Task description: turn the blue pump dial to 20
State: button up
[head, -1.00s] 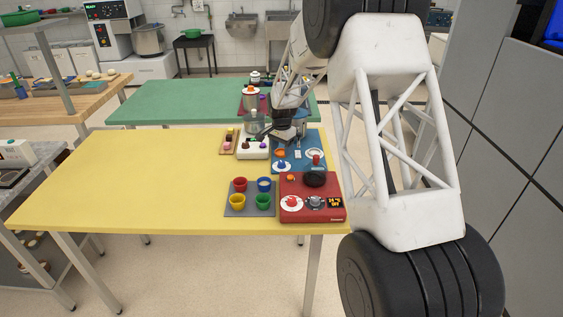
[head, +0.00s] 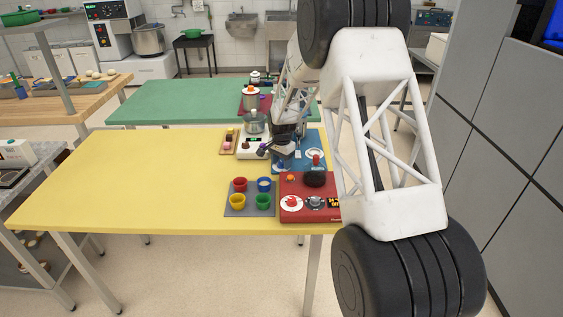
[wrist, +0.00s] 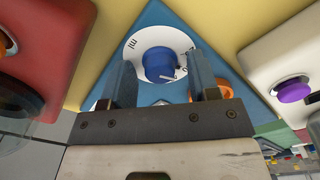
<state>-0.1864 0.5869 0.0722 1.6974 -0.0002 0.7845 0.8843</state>
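The blue pump dial (wrist: 160,64) is a round blue knob on a white marked disc (wrist: 143,34), set in a blue panel (wrist: 152,17). In the wrist view my gripper (wrist: 160,57) is open, with one finger on each side of the knob in the picture. I cannot tell whether either finger touches it. The disc's numbers are too small or hidden to read. In the head view my gripper (head: 283,152) is low over the left part of the blue panel (head: 312,137) and mostly hides the dial.
A red panel (head: 292,216) with dials and a dark round part stands in front. Left of it is a grey mat (head: 251,200) with several coloured cups. A white device (head: 243,152) is left of my gripper. The yellow table (head: 130,185) is clear on its left.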

jog(key=c, duration=0.8)
jog(key=shift+o, duration=0.2)
jog(key=shift+n, duration=0.3)
jog(key=n, duration=0.7)
jog(key=shift+n, duration=0.3)
jog(key=o, duration=0.9)
jog(key=shift+r, duration=0.1)
